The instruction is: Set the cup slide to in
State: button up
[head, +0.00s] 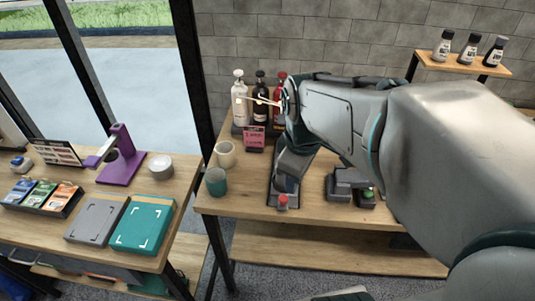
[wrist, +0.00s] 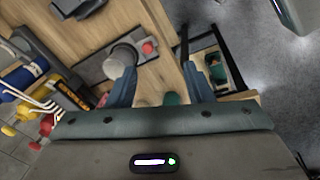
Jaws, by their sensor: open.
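The cup slide shows in the head view as a long dark plate (head: 273,190) near the table's front edge, with a red knob (head: 283,201) at its front end. Contact with the knob cannot be told.
A teal cup (head: 216,181) and a cream cup (head: 225,153) stand left of the slide. Pump bottles (head: 239,100) and a pink sign (head: 254,137) stand behind. A dark device with a green button (head: 367,194) stands to the right.

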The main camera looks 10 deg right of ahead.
aim_at(284, 197)
jog(key=shift+w+f+n+g+b, duration=1.1)
jog(key=shift+w+f+n, duration=2.65)
jog(key=shift+n, duration=3.15)
jog(key=f, duration=0.3)
jog(key=w+f, duration=0.1)
jog(key=f, duration=0.7)
jog(key=shift+w+f+b, duration=0.15)
jog(key=shift+b, duration=0.25)
